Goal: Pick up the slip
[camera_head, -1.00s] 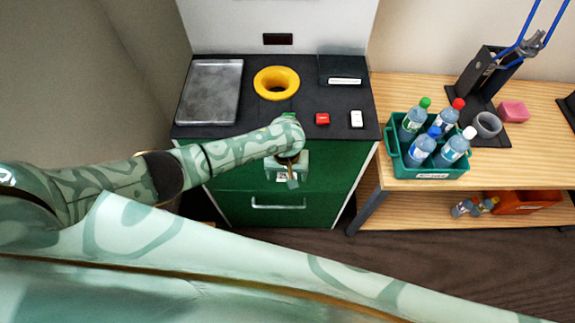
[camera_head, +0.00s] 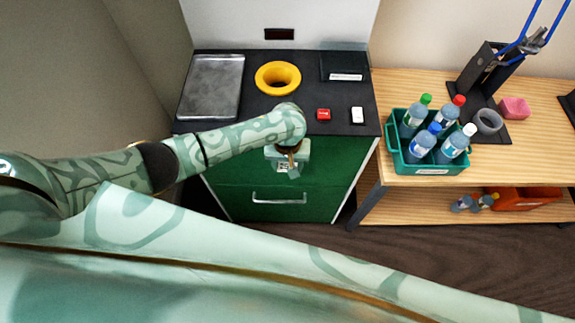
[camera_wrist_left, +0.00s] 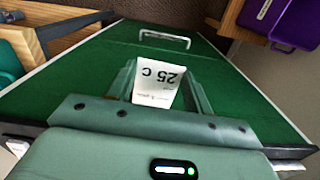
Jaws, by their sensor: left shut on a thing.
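The slip (camera_wrist_left: 157,84) is a small white paper with "25 C" printed on it, upside down in the left wrist view. My left gripper (camera_head: 288,168) is shut on it in front of the green cabinet (camera_head: 240,200), below the black top. In the left wrist view the slip sits between the two fingers of the gripper (camera_wrist_left: 158,75). In the head view the slip is small and partly hidden by the gripper. My right gripper is not in view.
The cabinet's top holds a metal tray (camera_head: 211,88), a yellow ring (camera_head: 277,78), a red button (camera_head: 323,114) and a white switch (camera_head: 357,115). A green crate (camera_head: 430,169) of bottles stands on the wooden table (camera_head: 480,180) at right.

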